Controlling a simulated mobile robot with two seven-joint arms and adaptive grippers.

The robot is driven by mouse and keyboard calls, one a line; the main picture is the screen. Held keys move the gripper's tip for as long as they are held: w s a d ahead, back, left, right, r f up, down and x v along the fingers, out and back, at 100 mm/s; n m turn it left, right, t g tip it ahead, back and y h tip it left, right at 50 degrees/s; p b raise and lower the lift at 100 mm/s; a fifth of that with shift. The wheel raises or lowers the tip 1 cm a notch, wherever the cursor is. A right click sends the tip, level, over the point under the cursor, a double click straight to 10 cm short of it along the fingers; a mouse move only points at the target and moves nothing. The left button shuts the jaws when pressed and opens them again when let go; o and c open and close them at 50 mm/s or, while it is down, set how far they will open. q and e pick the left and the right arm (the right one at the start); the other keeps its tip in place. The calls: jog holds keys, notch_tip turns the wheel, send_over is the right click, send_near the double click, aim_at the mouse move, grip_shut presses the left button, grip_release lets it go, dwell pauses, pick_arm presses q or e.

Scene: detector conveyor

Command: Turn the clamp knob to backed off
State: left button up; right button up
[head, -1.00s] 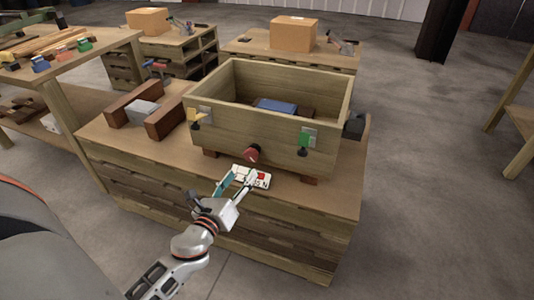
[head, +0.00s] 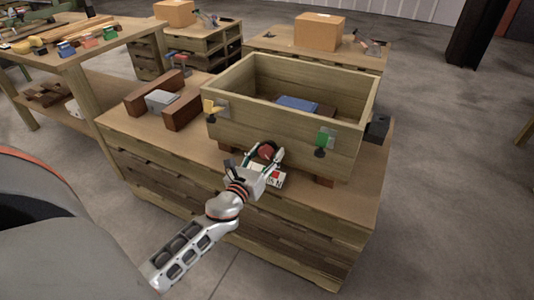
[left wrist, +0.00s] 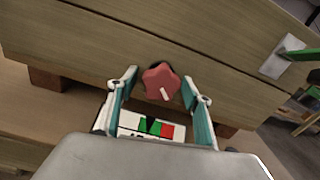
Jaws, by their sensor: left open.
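The clamp knob is a red, lobed knob (left wrist: 160,82) with a white pointer mark, on the front wall of a wooden box (head: 345,148). It also shows in the head view (head: 266,152). My left gripper (head: 263,154) is open, with one finger on each side of the knob. In the left wrist view the fingers (left wrist: 158,88) stand apart from the knob, with gaps on both sides. A white label (left wrist: 150,126) with green and red fields lies below the knob, partly hidden by my gripper. The knob's pointer tilts toward the lower right. My right gripper is not in view.
The box stands on a wooden workbench (head: 150,128) and holds a blue item (head: 297,104). A yellow latch (head: 213,107) and a green latch (head: 325,138) are on its front. Brown blocks (head: 184,110) lie to the left. A dark part (head: 377,127) sticks out at right.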

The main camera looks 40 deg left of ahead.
pick_arm(q)
jog(key=c, duration=1.2)
jog(key=shift+o, duration=0.4)
